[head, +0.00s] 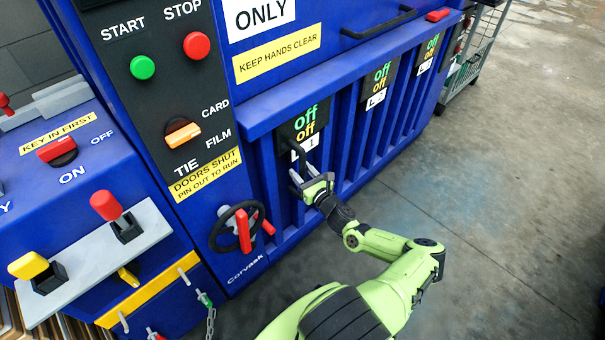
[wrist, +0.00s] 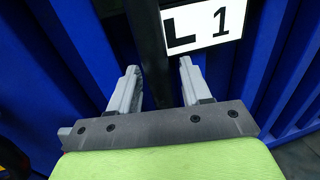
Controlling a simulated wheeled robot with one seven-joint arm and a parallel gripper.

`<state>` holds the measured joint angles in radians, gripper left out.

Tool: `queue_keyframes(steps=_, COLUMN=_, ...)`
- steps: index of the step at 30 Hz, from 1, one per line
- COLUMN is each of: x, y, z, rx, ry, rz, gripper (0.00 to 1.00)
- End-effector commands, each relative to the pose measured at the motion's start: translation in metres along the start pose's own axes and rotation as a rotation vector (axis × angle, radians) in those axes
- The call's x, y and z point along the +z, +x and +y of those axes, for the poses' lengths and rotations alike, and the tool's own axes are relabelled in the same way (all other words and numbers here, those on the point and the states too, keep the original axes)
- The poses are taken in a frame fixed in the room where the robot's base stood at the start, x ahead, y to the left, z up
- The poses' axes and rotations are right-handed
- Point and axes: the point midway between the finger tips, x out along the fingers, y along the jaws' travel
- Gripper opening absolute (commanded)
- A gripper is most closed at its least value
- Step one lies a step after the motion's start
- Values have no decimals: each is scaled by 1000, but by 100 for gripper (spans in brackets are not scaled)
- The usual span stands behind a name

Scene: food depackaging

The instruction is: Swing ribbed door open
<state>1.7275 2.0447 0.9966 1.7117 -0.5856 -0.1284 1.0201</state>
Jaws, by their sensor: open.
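The blue ribbed door (head: 343,139) runs along the lower front of the blue machine and looks closed. A black panel on it carries "off" lettering and a white label (head: 308,144) marked L 1, which also shows in the wrist view (wrist: 205,22). A black bar handle (head: 297,158) stands out from this panel. My gripper (head: 303,180) is at the handle's lower part, with its jaws open. In the wrist view the handle (wrist: 150,50) runs down between the two grey fingers (wrist: 158,85). I see a gap beside it, and cannot tell whether either finger touches it.
A black handwheel with red grips (head: 239,228) sticks out left of the door. Two more labelled panels (head: 377,84) are further right. Levers and a red switch (head: 57,151) are on the left console. A wire cart (head: 470,60) stands at the far end. The concrete floor (head: 480,170) before the door is clear.

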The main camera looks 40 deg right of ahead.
Motion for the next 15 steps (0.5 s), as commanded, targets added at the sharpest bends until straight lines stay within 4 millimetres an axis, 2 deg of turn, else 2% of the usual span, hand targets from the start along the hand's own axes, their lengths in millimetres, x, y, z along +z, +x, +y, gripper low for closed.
queue_keyframes(steps=2, x=0, y=0, z=0, rx=0, ry=0, rz=0, gripper=47)
queue_keyframes(steps=11, x=0, y=0, z=0, rx=1, ry=-1, rz=0, gripper=1)
queue_keyframes(steps=15, x=0, y=-1, z=0, rx=1, ry=-1, rz=0, gripper=0)
